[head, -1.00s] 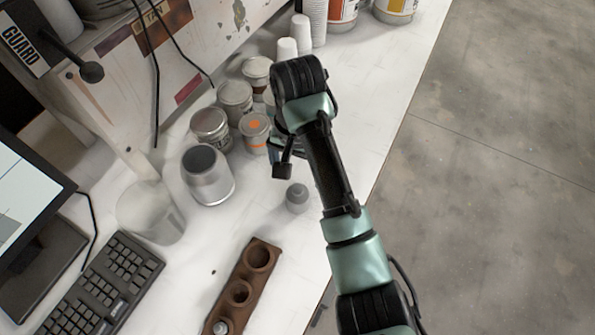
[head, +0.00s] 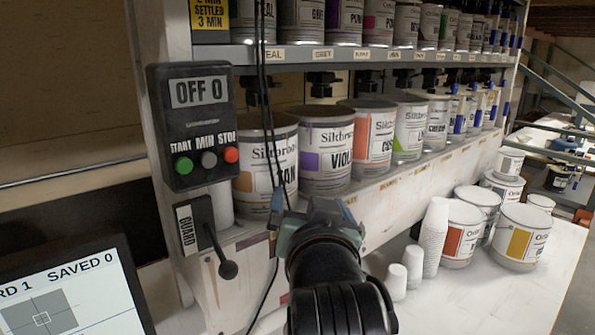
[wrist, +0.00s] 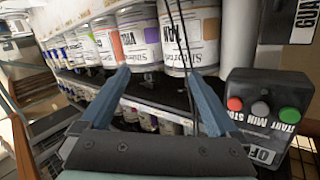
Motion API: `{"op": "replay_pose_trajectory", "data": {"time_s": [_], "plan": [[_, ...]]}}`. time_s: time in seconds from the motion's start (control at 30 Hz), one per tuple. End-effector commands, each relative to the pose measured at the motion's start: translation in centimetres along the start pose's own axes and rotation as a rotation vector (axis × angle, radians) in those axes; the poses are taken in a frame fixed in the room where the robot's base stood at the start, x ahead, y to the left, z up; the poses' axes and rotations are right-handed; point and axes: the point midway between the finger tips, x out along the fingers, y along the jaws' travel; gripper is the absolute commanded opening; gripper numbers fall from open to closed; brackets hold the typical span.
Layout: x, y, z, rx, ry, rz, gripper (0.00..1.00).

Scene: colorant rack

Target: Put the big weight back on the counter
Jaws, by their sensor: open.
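No weight shows in either view now. The white counter (head: 478,300) shows at the lower right of the head view, and its part nearest me is out of frame or hidden by my arm. My gripper (head: 311,207) is raised in front of the colorant rack, below the row of large cans. In the wrist view my gripper (wrist: 158,76) has its two blue fingers spread wide, with nothing between them. The fingers point toward the rack.
A control box (head: 193,125) reading OFF 0 and a guard lever (head: 222,262) are left of my gripper. A violet can (head: 325,160) stands behind it. White cups (head: 434,237) and paint cans (head: 518,238) stand on the counter. Dark cables hang near my gripper.

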Motion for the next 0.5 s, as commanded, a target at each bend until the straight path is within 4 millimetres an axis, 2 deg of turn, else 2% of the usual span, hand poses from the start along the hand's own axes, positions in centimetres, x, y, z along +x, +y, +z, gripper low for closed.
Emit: {"op": "replay_pose_trajectory", "data": {"time_s": [0.03, 0.1, 0.2, 0.33, 0.4, 0.5], "plan": [[-2.4, -2.3, -4.2, -0.043, 0.164, -0.047, 0.96], [-6.2, -4.3, -9.2, -0.099, 0.374, -0.078, 0.96], [-12.0, -6.0, -14.4, -0.161, 0.625, -0.091, 0.96], [-17.8, -6.9, -18.1, -0.209, 0.839, -0.077, 0.96], [-19.6, -7.0, -18.9, -0.223, 0.901, -0.069, 0.96], [-20.7, -7.1, -19.4, -0.232, 0.938, -0.061, 0.96]]}}
